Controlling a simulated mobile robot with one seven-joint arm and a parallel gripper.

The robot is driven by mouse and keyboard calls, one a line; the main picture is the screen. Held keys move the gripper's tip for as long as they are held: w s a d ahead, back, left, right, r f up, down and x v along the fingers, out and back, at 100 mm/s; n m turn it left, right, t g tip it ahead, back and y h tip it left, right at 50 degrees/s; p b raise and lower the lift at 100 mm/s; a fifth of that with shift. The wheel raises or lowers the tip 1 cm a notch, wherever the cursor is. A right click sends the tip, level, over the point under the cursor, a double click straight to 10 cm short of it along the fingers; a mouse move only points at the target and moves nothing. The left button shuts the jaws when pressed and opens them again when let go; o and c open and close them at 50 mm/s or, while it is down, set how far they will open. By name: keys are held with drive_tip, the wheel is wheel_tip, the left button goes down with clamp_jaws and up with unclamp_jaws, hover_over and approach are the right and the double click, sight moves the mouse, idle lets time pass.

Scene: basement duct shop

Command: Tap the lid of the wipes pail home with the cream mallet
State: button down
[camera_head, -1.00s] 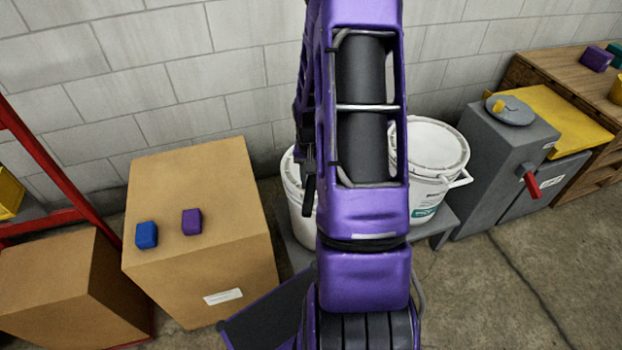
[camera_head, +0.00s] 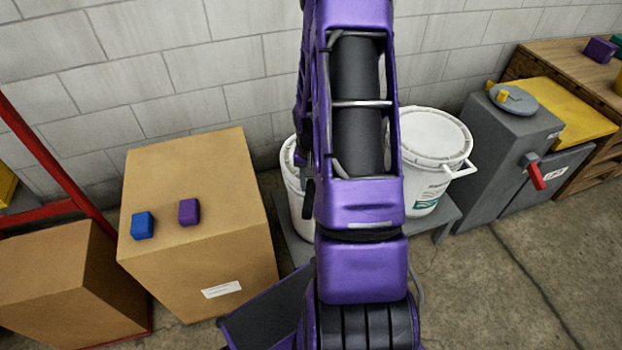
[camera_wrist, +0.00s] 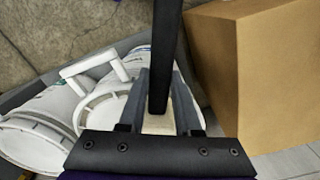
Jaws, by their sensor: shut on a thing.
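Two white pails stand side by side on a low grey bench. The right one (camera_head: 435,140) has a white lid and a teal-marked label; it also shows at the left of the wrist view (camera_wrist: 45,125). The left one (camera_head: 297,190) is mostly hidden behind my arm; it lies below my gripper in the wrist view (camera_wrist: 100,110). I cannot read which is the wipes pail or how its lid sits. My gripper (camera_wrist: 161,90) is shut on the cream mallet: a cream part (camera_wrist: 158,123) shows between the fingers, with a black bar running up from it. The gripper is hidden in the head view.
A large cardboard box (camera_head: 190,240) with a blue block (camera_head: 143,225) and a purple block (camera_head: 189,212) on it stands left of the pails, close to my gripper. A grey cabinet (camera_head: 495,150) with a red lever (camera_head: 537,178) stands at right. A block wall is behind.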

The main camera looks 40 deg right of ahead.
drive_tip(key=shift+r, duration=0.15)
drive_tip(key=shift+r+p, duration=1.25)
drive_tip(key=shift+r, duration=0.4)
drive_tip(key=shift+r+p, duration=1.4)
drive_tip(key=shift+r, duration=0.65)
